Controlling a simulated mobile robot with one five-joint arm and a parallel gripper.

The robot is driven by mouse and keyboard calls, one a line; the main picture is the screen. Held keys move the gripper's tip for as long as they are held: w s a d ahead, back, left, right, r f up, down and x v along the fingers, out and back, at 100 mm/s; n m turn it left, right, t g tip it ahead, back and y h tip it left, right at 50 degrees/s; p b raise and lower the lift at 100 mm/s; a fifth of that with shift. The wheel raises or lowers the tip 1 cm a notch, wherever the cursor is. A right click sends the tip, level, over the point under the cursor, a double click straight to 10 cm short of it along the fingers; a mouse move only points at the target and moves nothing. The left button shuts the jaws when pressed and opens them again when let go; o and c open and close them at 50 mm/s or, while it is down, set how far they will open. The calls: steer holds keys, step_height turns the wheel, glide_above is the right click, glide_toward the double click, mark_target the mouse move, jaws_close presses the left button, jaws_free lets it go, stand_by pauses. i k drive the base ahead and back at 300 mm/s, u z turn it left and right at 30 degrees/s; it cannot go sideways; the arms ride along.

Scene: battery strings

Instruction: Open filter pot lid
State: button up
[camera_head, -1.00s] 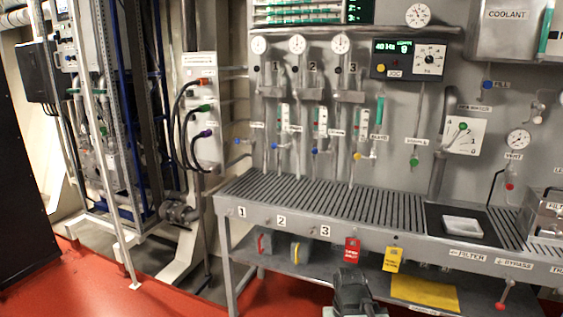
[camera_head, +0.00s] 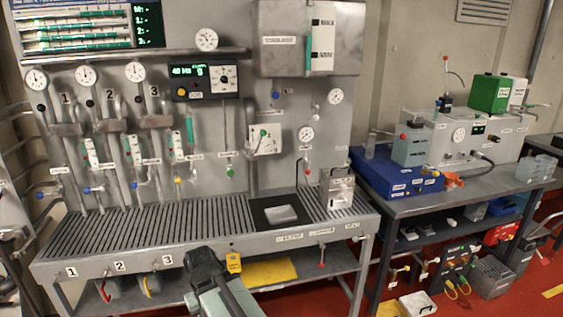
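The filter pot (camera_head: 340,191) looks like a small metal box with a handle on top. It stands at the right end of the slatted bench, and its lid looks closed. A label that seems to read FILTER (camera_head: 289,238) is on the bench's front edge, left of the pot. Part of my arm, grey-green and dark, shows at the bottom centre, in front of the bench and well apart from the pot. I cannot make out the fingertips of my gripper.
The slatted bench (camera_head: 150,232) carries a black mat with a white tray (camera_head: 281,214). Gauges and valves line the panel above. A second table (camera_head: 400,207) at the right holds a blue box (camera_head: 397,178) and equipment. Red floor shows below and between the tables.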

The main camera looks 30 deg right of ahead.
mark_target(335, 177)
steer(key=u, duration=2.2)
steer(key=k, duration=0.7)
steer(key=z, duration=1.65)
steer(key=i, duration=0.5)
